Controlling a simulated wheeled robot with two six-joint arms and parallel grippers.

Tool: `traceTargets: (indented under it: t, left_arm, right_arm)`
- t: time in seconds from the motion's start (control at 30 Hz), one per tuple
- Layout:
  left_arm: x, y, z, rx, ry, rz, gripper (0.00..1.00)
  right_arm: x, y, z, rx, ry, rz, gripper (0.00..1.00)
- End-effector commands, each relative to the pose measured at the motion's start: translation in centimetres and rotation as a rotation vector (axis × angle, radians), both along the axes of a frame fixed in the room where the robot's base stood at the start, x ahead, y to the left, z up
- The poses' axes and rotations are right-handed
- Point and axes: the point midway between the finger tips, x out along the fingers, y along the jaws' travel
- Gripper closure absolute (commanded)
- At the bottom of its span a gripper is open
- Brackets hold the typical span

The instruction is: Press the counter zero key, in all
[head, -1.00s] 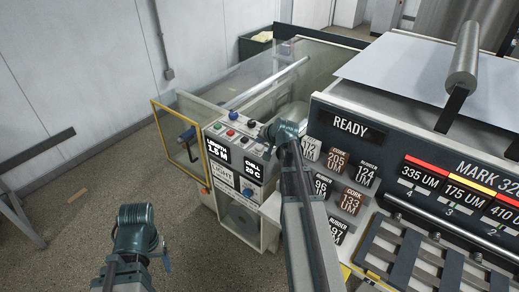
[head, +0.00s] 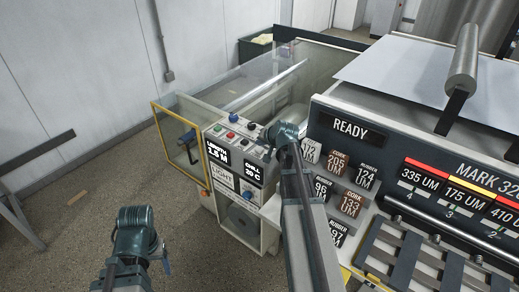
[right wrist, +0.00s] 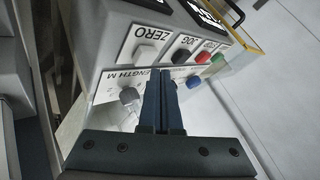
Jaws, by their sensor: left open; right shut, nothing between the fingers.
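The zero key is a pale square button (right wrist: 146,52) under the label ZERO in the right wrist view, on the control box (head: 247,215) at the left of the machine. I cannot make the key out clearly in the head view. My right gripper (head: 266,135) is over the right end of the panel, shut and empty. Its dark fingers show in the right wrist view (right wrist: 161,74), pointing at the panel just beside the zero key in the picture; I see no contact. My left gripper (head: 163,260) is open, low at the left; its fingers are barely visible.
Black (right wrist: 181,55), red (right wrist: 203,57) and green (right wrist: 218,58) buttons sit beside the zero key. A grey knob (right wrist: 129,96) and a blue knob (right wrist: 193,82) stand near my right fingers. A yellow-edged clear guard (head: 180,145) stands left of the box. The left floor is mostly clear.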

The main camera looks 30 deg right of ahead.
Motion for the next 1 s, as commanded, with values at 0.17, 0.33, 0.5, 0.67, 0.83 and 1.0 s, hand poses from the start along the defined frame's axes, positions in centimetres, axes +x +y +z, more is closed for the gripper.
traceTargets:
  t: [0.17, 0.33, 0.5, 0.67, 0.83, 1.0]
  left_arm:
    - [0.0, 0.0, 0.0, 0.0, 0.0, 0.0, 0.28]
    - [0.0, 0.0, 0.0, 0.0, 0.0, 0.0, 0.28]
    - [0.0, 0.0, 0.0, 0.0, 0.0, 0.0, 0.28]
    - [0.0, 0.0, 0.0, 0.0, 0.0, 0.0, 0.28]
    - [0.0, 0.0, -0.17, 0.0, 0.0, 0.0, 0.28]
    - [0.01, 0.0, -0.79, 0.0, 0.0, 0.0, 0.28]
  right_arm:
    - [0.0, 0.0, 0.0, 0.0, 0.0, 0.0, 1.0]
    - [0.0, 0.0, 0.0, 0.0, 0.0, 0.0, 1.0]
    - [0.0, 0.0, 0.0, 0.0, 0.0, 0.0, 1.0]
    - [0.0, 0.0, 0.0, 0.0, 0.0, 0.0, 1.0]
    - [0.0, 0.0, -0.17, 0.0, 0.0, 0.0, 1.0]
    - [0.0, 0.0, -0.79, 0.0, 0.0, 0.0, 1.0]
